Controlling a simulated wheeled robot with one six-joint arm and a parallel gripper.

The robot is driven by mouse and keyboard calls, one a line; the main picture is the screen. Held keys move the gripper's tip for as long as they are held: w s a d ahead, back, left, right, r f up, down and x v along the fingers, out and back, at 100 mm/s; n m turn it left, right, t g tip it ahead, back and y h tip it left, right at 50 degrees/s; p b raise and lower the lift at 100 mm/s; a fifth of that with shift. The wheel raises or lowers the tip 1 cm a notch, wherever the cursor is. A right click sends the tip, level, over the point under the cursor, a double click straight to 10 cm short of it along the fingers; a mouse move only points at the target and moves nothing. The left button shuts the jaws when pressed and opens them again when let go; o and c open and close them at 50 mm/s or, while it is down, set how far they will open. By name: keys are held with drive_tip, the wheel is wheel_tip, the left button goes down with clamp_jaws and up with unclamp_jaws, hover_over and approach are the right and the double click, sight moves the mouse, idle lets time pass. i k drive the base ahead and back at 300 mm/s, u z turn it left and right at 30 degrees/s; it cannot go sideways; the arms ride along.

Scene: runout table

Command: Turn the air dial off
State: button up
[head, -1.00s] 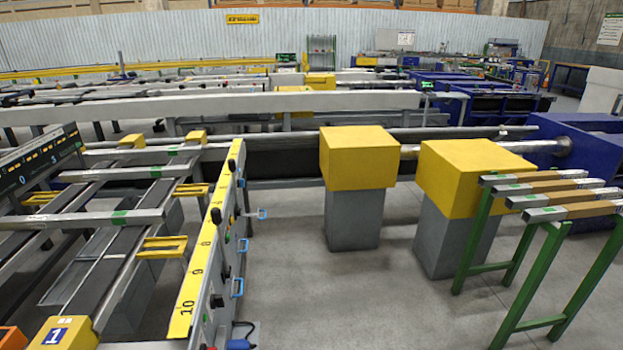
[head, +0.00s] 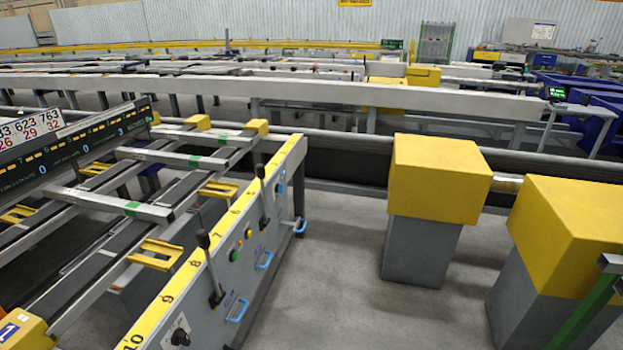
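A grey control panel (head: 262,238) with a yellow numbered top strip runs from the bottom centre-left towards the back. Near its front end, a black rotary dial (head: 180,337) sits on a pale plate. Its markings are too small to read, so I cannot tell its setting or whether it is the air dial. A green button (head: 233,256), a yellowish button (head: 248,234) and black-knobbed levers (head: 205,242) are on the same panel. My gripper is not in view.
Blue handles (head: 238,311) stick out from the panel. Grey floor (head: 335,300) is open to its right. Yellow-topped grey blocks (head: 436,178) stand at the right, with a green-legged stand (head: 585,318) at the right edge. Conveyor rails (head: 122,208) and a display (head: 70,150) lie left.

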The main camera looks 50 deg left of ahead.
sight(279, 188)
drive_tip(key=i, duration=0.75)
drive_tip(key=u, duration=2.15)
drive_tip(key=k, duration=0.6)
drive_tip(key=z, duration=0.45)
drive_tip(key=i, duration=1.5)
drive_tip(key=u, duration=0.2)
